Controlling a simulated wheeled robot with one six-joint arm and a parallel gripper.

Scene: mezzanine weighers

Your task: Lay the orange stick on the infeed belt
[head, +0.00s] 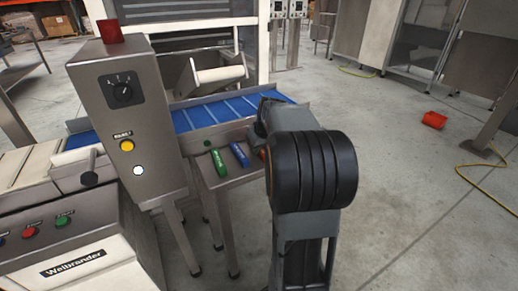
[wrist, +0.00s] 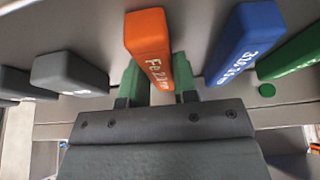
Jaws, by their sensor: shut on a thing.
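The orange stick (wrist: 148,38), with white lettering, lies between the two green-padded fingers of my gripper (wrist: 157,85) in the wrist view. My gripper is shut on it. In the head view only a small orange bit (head: 262,154) shows beside my arm, which hides the rest and the fingertips. The stick is at the small metal stand; whether it touches the surface I cannot tell. The infeed belt (head: 215,112) is blue with pale cross bars and runs behind the stand; the stretch in view is bare.
A blue stick (head: 240,154) and a green stick (head: 217,163) lie on the stand (head: 207,180), left of my arm. Grey blocks (wrist: 70,72) show in the wrist view. A control box (head: 135,125) with a red lamp stands left.

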